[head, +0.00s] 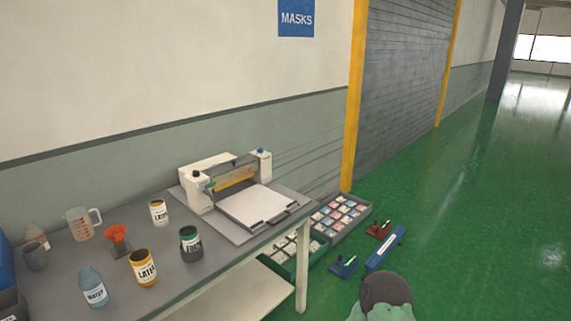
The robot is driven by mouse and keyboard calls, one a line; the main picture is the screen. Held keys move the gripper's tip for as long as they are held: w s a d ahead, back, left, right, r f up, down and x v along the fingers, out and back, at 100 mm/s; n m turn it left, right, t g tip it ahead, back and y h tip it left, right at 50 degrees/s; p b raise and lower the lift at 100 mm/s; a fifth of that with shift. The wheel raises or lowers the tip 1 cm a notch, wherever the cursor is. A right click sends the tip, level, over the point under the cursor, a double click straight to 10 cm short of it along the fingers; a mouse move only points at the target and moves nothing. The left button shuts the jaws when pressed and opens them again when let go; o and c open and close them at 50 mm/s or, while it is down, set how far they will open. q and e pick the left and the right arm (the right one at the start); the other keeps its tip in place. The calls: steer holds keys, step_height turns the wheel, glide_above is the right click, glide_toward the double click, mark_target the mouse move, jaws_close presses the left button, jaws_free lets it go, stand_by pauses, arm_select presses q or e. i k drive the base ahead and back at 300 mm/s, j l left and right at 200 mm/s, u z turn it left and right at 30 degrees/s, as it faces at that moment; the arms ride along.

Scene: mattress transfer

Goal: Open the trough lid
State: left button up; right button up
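A white coating machine (207,169) stands at the back right of the grey table, with a flat white bed in front. Between its two end housings sits a trough-like part (236,180) with a yellow-orange strip and a grey, see-through panel. I cannot tell for sure which part is the lid, or whether it is open or shut. Neither of my grippers shows in the head view.
Crates with small packs (338,215) and blue tools (385,248) lie on the green floor, open at right.

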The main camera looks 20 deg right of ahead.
mark_target(217, 170)
steer(key=z, duration=0.1)
steer(key=i+l+u, duration=0.1)
steer(key=u, duration=0.9)
steer(key=i+l+u, duration=0.15)
steer(key=l+u, duration=0.25)
steer(key=l, duration=0.4)
steer(key=l+u, duration=0.4)
steer(key=l, duration=0.35)
steer(key=l+u, duration=0.4)
steer(key=l, duration=0.45)
